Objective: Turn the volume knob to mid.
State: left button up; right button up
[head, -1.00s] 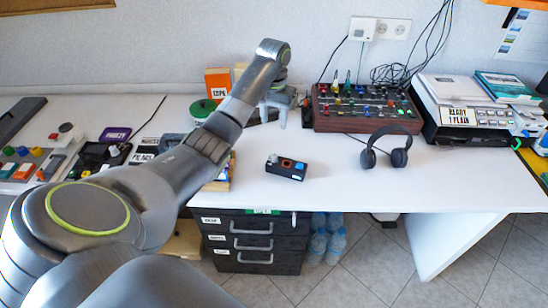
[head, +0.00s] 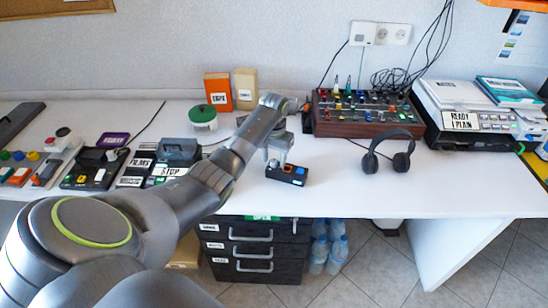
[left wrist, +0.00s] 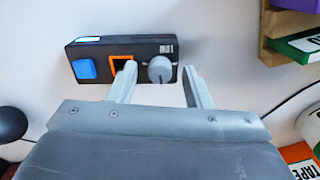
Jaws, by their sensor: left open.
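A small black box (head: 289,176) lies on the white desk in the head view, its left end partly behind my left gripper (head: 277,157). In the left wrist view the box (left wrist: 99,47) shows a blue button (left wrist: 85,69), an orange-framed switch (left wrist: 121,59) and a round grey knob (left wrist: 159,69). My left gripper (left wrist: 160,72) is open, with one finger on each side of the knob as seen here. The left finger covers part of the orange-framed switch. I cannot tell whether the fingers touch the knob. The knob's pointer is hard to read. My right gripper is not in view.
A red mixing console (head: 366,114) stands at the back, with black headphones (head: 388,152) in front and a printer (head: 470,112) to the right. A green-white tape roll (head: 203,117) and orange box (head: 218,91) stand behind my arm.

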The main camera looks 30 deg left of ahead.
pick_arm(q)
grip_shut()
jog(key=shift+r+m+p, duration=0.2)
jog(key=shift+m+p, duration=0.1)
jog(key=shift+p, duration=0.25)
jog(key=shift+f+m+p, duration=0.2)
jog(key=shift+m+p, duration=0.1)
jog(key=shift+m, duration=0.1)
grip_release()
